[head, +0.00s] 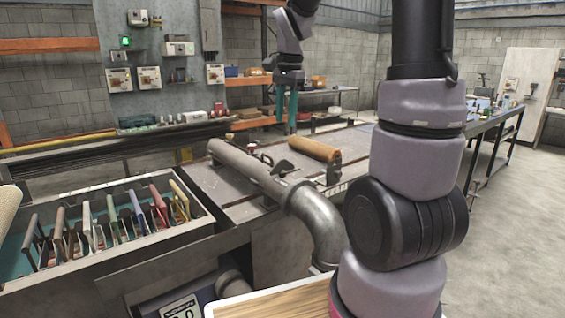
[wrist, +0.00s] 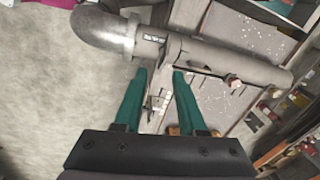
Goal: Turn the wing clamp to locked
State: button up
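A grey pipe (head: 240,165) lies along the bench and ends in an elbow (head: 322,225). It also shows in the wrist view (wrist: 225,62). A dark wing-like piece (head: 283,168), which looks like the wing clamp, sits on the pipe near the elbow joint. In the wrist view a dark lever-like piece (wrist: 195,67) lies roughly along the pipe; its exact setting is too small to tell. My gripper (head: 287,108) hangs above and behind the pipe. In the wrist view (wrist: 160,75) its teal fingers are apart and empty, with tips just short of the pipe.
A tan cylinder (head: 313,148) stands out on the bench behind the pipe. A small red knob (wrist: 233,82) is farther along the pipe. A rack of coloured-handled tools (head: 110,225) is at left. A wooden-topped board (head: 270,303) is in front. Open floor lies at right.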

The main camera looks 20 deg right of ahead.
jog(key=m+g, duration=0.1)
jog(key=m, duration=0.1)
send_over(285, 167)
notch_tip(285, 167, down, 5)
jog(key=f, duration=1)
jog(key=shift+w+a+f, duration=0.1)
jog(key=shift+a+f, duration=0.15)
jog(key=shift+a, duration=0.15)
grip_shut()
